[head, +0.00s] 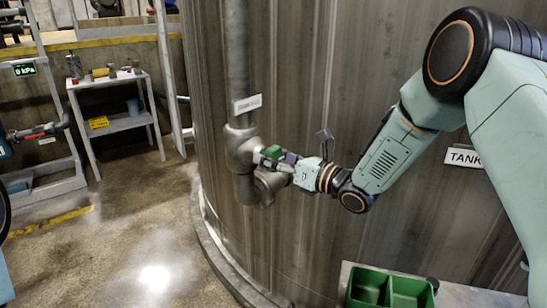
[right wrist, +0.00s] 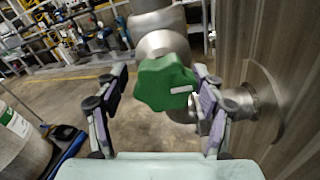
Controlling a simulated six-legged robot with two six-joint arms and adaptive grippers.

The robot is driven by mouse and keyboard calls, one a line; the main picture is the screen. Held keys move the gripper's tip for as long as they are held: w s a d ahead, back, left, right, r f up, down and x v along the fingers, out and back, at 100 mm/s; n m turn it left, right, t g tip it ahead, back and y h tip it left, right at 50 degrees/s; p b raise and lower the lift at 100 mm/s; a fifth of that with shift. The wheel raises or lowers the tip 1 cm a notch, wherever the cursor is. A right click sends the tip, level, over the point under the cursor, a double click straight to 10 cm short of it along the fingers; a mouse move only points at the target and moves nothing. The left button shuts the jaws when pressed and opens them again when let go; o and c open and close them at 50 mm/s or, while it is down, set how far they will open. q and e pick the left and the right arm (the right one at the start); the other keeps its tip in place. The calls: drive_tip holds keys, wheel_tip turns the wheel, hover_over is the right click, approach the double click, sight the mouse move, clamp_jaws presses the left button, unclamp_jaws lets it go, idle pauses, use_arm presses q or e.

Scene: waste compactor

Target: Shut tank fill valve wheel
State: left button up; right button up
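The green valve wheel (right wrist: 165,83), lobed with a pale mark on it, is on a grey metal valve body (right wrist: 165,42) in the right wrist view. In the head view, the wheel (head: 271,152) shows small and partly covered at the pipe (head: 238,70) in front of the tank. My right gripper (head: 278,158) is at the wheel. In the right wrist view, its two purple-padded fingers (right wrist: 160,88) stand apart on either side of the wheel. A gap shows at the left finger; I cannot tell whether the right finger touches. My left gripper is not in view.
The large metal tank (head: 300,235) stands close behind the valve. A green divided bin (head: 370,287) is at the lower right. A white shelf (head: 118,120) with small items stands at the left. The concrete floor (head: 140,230) between is clear.

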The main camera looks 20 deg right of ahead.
drive_tip(key=shift+w+d+f, duration=0.2)
drive_tip(key=shift+w+d, duration=0.05)
drive_tip(key=c, duration=0.3)
drive_tip(key=shift+s+a+r, duration=0.1)
drive_tip(key=shift+a, duration=0.05)
drive_tip(key=c, duration=0.3)
drive_tip(key=shift+c, duration=0.5)
